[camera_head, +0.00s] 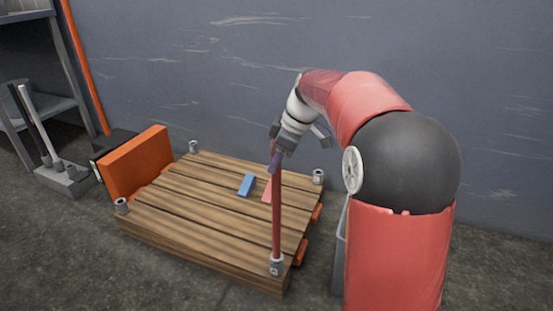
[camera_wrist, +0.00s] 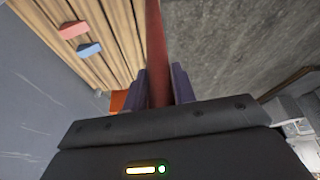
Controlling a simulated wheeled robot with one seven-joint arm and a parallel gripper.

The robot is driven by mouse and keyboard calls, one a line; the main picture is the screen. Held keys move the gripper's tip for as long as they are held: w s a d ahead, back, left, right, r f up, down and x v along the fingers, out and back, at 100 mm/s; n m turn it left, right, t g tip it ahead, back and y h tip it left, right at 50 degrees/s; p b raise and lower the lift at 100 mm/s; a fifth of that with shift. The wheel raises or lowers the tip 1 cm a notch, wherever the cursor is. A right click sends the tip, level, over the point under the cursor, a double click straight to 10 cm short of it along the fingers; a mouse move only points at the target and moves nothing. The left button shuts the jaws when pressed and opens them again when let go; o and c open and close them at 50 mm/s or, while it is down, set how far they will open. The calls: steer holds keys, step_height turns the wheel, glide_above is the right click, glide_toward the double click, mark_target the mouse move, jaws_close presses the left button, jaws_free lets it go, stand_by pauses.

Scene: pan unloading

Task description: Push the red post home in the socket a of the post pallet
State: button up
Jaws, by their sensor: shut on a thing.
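The red post (camera_head: 277,215) stands near upright at the pallet's front right corner. Its lower end meets the grey socket (camera_head: 277,268) there; how deep it sits cannot be seen. I cannot read which letter this socket bears. My gripper (camera_head: 274,162) is shut on the post near its upper end. In the wrist view the red post (camera_wrist: 157,45) runs between the two dark purple fingers of my gripper (camera_wrist: 161,88). The wooden post pallet (camera_head: 185,212) lies on the floor, and its planks (camera_wrist: 120,30) also show in the wrist view.
A blue block (camera_head: 246,185) and a pink block (camera_head: 267,190) lie on the planks. Other corner sockets (camera_head: 193,147) (camera_head: 122,206) (camera_head: 318,177) look empty. An orange panel (camera_head: 137,163) stands at the pallet's left, beside a shelf rack (camera_head: 40,80). The wall is close behind.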

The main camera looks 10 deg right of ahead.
steer(key=shift+f+b, duration=0.6)
steer(key=shift+f, duration=0.15)
stand_by(0.4)
steer(key=o, duration=1.1)
steer(key=p+v, duration=0.2)
steer(key=v, duration=0.5)
steer(key=shift+d+r, duration=0.15)
steer(key=shift+r, duration=0.2)
